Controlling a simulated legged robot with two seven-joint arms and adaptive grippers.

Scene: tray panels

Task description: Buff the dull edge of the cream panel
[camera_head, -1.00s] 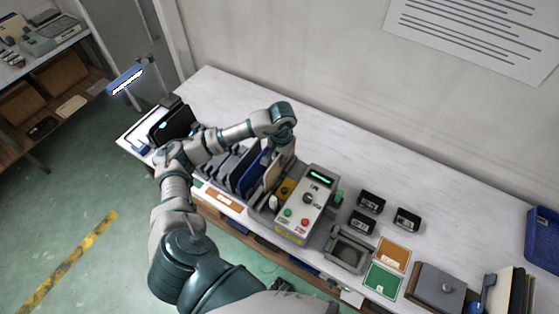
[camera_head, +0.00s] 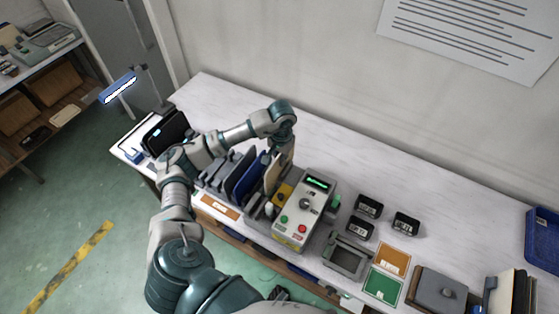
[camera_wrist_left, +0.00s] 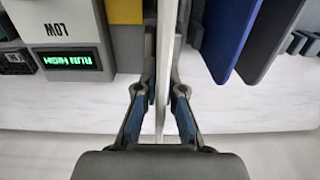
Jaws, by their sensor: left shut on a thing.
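The cream panel (camera_head: 275,177) stands upright between the rack and the control box. My left gripper (camera_head: 285,150) is above it, partly hidden by my wrist. In the left wrist view, its fingers (camera_wrist_left: 160,95) are shut on the panel (camera_wrist_left: 163,60), seen edge-on as a thin pale strip. The grey control box (camera_head: 303,212) is just right of the panel, with a knob and red and green buttons. Its lit display (camera_wrist_left: 73,60) reads RUN HIGH, upside down in the wrist view. A yellow part (camera_head: 281,194) sits between panel and box. The panel's lower edge is hidden.
A rack on the left holds dark panels and a blue panel (camera_head: 243,182). Right of the box are small black blocks (camera_head: 367,207), a grey tray (camera_head: 327,255), and orange (camera_head: 393,257) and green (camera_head: 383,286) cards. The back of the white table (camera_head: 340,145) is clear.

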